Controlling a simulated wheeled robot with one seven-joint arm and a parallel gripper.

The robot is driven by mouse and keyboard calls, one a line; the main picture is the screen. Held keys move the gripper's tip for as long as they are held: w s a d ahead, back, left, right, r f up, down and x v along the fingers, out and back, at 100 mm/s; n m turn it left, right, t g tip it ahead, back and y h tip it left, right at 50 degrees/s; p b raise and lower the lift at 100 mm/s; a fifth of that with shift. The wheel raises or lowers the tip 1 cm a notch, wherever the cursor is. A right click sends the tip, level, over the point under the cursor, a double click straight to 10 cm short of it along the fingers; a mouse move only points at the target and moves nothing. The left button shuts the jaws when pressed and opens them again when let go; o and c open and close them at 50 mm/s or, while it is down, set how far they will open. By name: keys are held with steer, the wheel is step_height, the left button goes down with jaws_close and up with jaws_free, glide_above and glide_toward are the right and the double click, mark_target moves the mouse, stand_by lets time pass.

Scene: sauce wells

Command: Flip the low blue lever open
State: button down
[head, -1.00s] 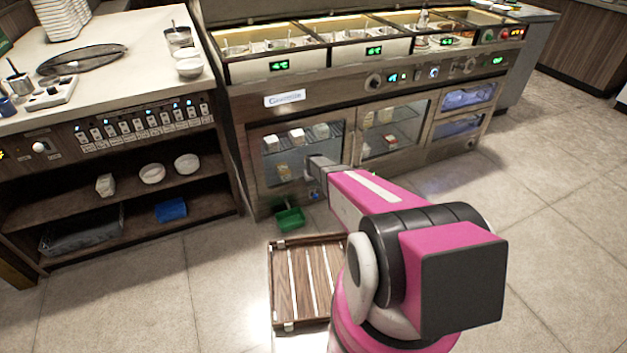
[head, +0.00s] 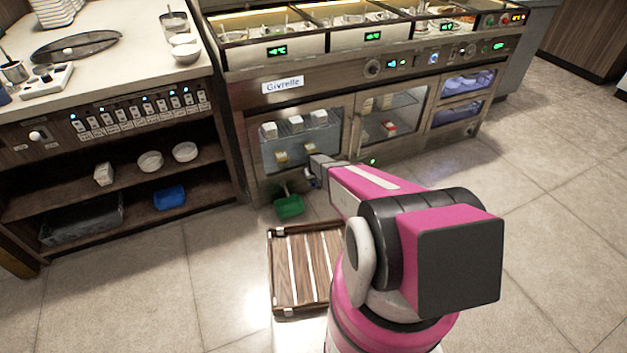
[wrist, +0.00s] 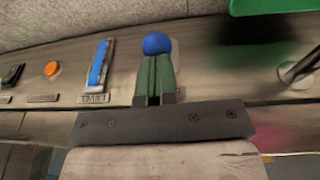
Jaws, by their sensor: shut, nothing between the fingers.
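The low blue lever shows in the wrist view as a round blue knob (wrist: 157,43) by the low front panel of the refrigerated counter. My gripper (wrist: 156,58) is shut, its two fingers side by side with nothing between them. Its fingertips overlap the knob's edge in the picture; I cannot tell whether they touch it. The fingers hide the lever's arm, so its angle cannot be read. In the head view, my pink arm reaches down to the counter's lower front, and the fingertips are too small to make out.
A blue strip (wrist: 100,63) with a label and an orange button (wrist: 52,69) sit beside the knob. A green bin (head: 289,207) stands on the floor by the counter (head: 283,85). A slatted wooden platform (head: 300,270) lies in front. Open floor is at right.

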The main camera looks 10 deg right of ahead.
steer(key=shift+s+d+f+t, duration=0.1)
steer(key=shift+s+f+t, duration=0.3)
steer(key=shift+t, duration=0.2)
steer(key=shift+t+y, duration=0.4)
steer(key=shift+t, duration=0.5)
steer(key=shift+s+d+f, duration=0.1)
steer(key=shift+s+f, duration=0.2)
steer(key=shift+f, duration=0.65)
steer(key=shift+s+d+f, duration=0.1)
steer(key=shift+s+f, duration=0.25)
steer(key=shift+f, duration=0.65)
steer(key=shift+s+d+f, duration=0.1)
steer(key=shift+s+f, duration=0.2)
steer(key=shift+f, duration=0.65)
steer(key=shift+f, duration=0.25)
steer(key=shift+s+r, duration=0.1)
steer(key=shift+s, duration=0.05)
steer(key=s+d+r, duration=0.1)
steer(key=s+r, duration=0.8)
steer(key=s, duration=0.1)
steer(key=shift+s+d, duration=0.15)
